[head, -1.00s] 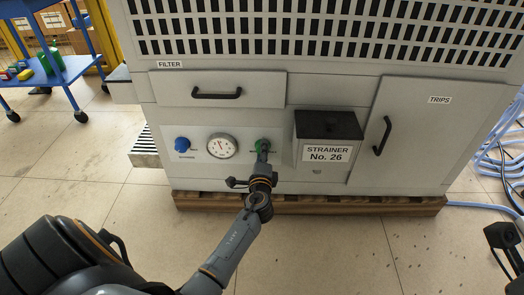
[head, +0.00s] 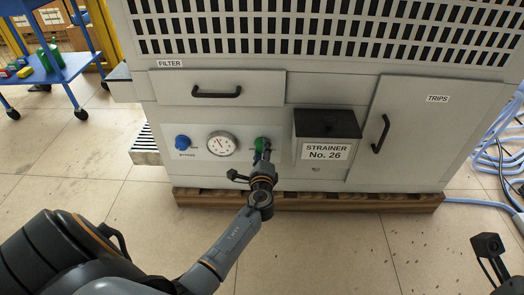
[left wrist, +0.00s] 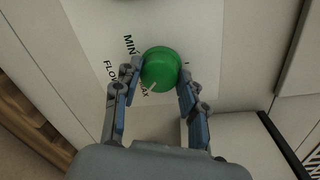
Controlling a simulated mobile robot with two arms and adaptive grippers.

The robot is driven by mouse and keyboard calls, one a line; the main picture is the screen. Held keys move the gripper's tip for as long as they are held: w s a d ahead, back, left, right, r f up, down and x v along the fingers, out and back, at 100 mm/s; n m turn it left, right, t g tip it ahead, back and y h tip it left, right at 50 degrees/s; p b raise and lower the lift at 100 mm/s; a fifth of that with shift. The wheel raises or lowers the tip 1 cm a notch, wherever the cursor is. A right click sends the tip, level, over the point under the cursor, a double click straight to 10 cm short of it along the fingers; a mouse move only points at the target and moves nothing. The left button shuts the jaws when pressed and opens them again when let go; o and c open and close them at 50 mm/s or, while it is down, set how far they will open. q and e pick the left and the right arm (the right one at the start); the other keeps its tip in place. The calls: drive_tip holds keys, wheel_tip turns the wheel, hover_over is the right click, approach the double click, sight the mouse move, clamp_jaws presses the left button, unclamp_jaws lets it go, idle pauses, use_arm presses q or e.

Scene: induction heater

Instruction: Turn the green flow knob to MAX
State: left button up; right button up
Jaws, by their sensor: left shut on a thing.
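The green flow knob (head: 261,144) is on the pale panel at the front of the grey cabinet, right of a gauge. In the left wrist view the knob (left wrist: 160,66) sits between the two fingers of my left gripper (left wrist: 160,78), which is shut on it with a finger against each side. A white pointer line on the knob's lower edge points toward the partly hidden MAX lettering (left wrist: 145,93). MIN and FLOW lettering shows to the left of the knob. My right gripper's fingers are not seen.
A blue bypass knob (head: 183,142) and a round gauge (head: 222,145) are left of the green knob. The strainer box (head: 327,136) juts out to its right. A wooden pallet (head: 330,202) runs under the cabinet. A blue cart (head: 60,75) stands at the left.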

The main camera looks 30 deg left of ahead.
use_arm(q)
drive_tip(key=o, duration=1.2)
drive_tip(key=shift+w, duration=0.1)
drive_tip(key=shift+c, duration=0.2)
drive_tip(key=f+v, duration=0.1)
drive_tip(key=v, duration=1.1)
drive_tip(key=shift+r, duration=0.4)
